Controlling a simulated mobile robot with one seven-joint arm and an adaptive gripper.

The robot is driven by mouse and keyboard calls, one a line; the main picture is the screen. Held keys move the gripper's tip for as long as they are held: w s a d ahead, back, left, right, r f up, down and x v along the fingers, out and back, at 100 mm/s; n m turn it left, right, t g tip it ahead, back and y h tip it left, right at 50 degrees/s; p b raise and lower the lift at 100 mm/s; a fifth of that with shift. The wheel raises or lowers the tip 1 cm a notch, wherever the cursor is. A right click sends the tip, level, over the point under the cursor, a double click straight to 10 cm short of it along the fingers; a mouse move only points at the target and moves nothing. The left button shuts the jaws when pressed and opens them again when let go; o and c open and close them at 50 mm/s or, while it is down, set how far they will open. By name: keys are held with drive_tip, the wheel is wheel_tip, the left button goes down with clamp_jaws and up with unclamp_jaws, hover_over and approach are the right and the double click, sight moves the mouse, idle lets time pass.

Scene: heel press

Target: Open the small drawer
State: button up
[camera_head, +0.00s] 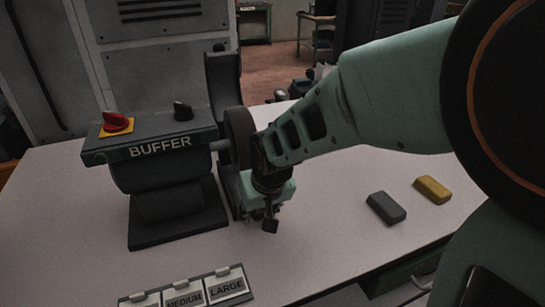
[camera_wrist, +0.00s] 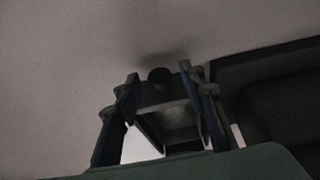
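A low dark unit with labelled white plates (camera_head: 183,298) is at the bottom edge of the head view. Two plates read MEDIUM and LARGE. A third plate (camera_head: 139,300) at the left is cut off by the frame, so its label cannot be read. No small drawer can be made out. My gripper (camera_head: 270,226) hangs over the white table beside the buffer, above and to the right of the labelled plates. In the wrist view my gripper's fingers (camera_wrist: 160,85) stand apart. A dark rounded part shows between them; I cannot tell what it is.
The buffer machine (camera_head: 165,172) with a red knob (camera_head: 116,121) stands just left of my gripper. A grey block (camera_head: 386,207) and a yellow block (camera_head: 432,189) lie to the right on the table (camera_head: 320,250). The table between gripper and blocks is clear.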

drive_tip(key=shift+c, duration=0.5)
clamp_jaws()
drive_tip(key=shift+s, duration=0.1)
